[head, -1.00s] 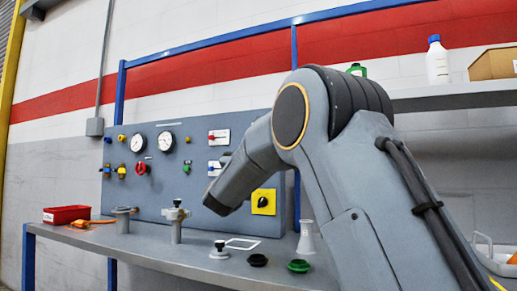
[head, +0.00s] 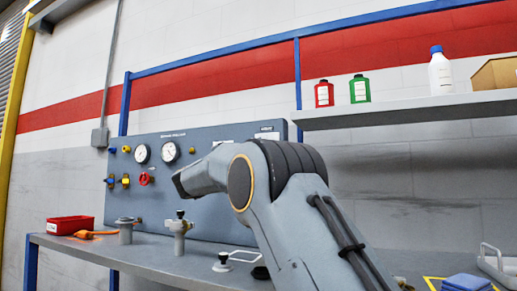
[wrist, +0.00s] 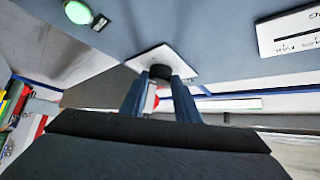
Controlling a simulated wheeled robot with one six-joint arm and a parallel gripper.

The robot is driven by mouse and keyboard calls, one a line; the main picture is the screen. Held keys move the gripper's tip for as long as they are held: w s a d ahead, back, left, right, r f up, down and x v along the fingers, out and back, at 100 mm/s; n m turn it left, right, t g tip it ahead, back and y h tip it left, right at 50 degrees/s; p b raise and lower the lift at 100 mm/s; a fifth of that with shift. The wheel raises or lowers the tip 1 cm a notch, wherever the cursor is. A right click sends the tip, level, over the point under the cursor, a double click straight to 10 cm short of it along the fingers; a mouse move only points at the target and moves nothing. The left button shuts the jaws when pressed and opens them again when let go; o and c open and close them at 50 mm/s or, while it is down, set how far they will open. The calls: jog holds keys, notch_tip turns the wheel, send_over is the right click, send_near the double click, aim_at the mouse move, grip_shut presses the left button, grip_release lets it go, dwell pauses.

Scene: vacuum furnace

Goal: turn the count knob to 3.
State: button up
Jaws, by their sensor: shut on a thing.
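In the wrist view my gripper (wrist: 161,82) has its two blue-grey fingers on either side of a small dark round knob (wrist: 160,71) and is shut on it. The knob sits on a white plate (wrist: 150,57) fixed to the grey-blue panel (wrist: 190,20). Its pointer and any numbers around it cannot be made out. In the head view my arm covers the right part of the panel (head: 165,200), so the knob and my fingertips are hidden there.
A green lamp (wrist: 77,12) and a white label (wrist: 293,32) are near the knob. Gauges (head: 168,152) and a red handwheel (head: 145,179) are left on the panel. The bench (head: 95,247) holds metal fittings (head: 179,228) and a red bin (head: 70,225). Bottles (head: 360,90) stand on the shelf.

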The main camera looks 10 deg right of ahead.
dwell(0.5)
jog(key=o, duration=1)
jog(key=shift+o, duration=0.2)
jog(key=shift+a, duration=0.15)
jog(key=p+v, duration=0.1)
jog(key=v, duration=0.6)
jog(key=shift+a, duration=0.3)
jog(key=shift+f, duration=0.15)
